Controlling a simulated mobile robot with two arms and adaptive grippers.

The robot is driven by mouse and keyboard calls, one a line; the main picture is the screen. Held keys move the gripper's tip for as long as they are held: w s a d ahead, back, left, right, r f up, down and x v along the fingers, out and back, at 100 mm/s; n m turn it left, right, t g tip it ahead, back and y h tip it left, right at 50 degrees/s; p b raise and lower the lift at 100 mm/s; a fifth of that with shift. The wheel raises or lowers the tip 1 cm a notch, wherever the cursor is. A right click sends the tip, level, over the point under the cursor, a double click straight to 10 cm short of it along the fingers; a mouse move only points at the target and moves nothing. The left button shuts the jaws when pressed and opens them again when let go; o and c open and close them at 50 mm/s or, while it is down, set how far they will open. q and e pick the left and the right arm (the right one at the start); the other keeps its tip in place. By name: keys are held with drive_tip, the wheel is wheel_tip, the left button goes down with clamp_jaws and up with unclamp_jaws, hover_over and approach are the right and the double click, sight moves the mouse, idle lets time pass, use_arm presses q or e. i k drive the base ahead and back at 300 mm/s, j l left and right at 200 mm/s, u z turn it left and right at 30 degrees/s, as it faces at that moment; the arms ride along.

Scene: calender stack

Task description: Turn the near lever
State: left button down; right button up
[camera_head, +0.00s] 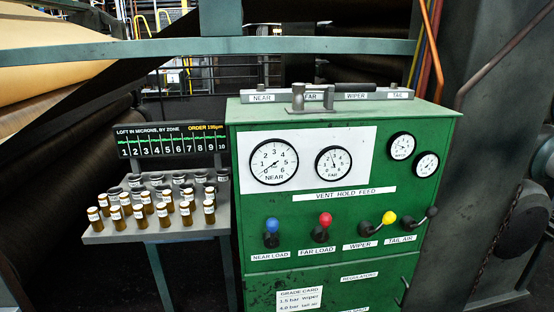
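The near lever (271,239) has a blue ball knob (271,225) and sits on the front of a green cabinet (255,205), above the label NEAR LOAD. Its knob stands straight above its dark base. The near gauge (274,162) is a white dial above it, with its needle toward the lower left, near the low end of the scale. Neither of my grippers shows in the head view.
To the right are a red-knobbed far lever (321,233), a yellow-knobbed wiper lever (370,228) and a black tail-air lever (412,224). A grey metal piece (313,97) stands on top. A shelf (158,233) with several amber bottles (164,217) adjoins on the left.

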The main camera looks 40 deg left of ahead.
sight(272, 224)
drive_tip(key=u, duration=1.25)
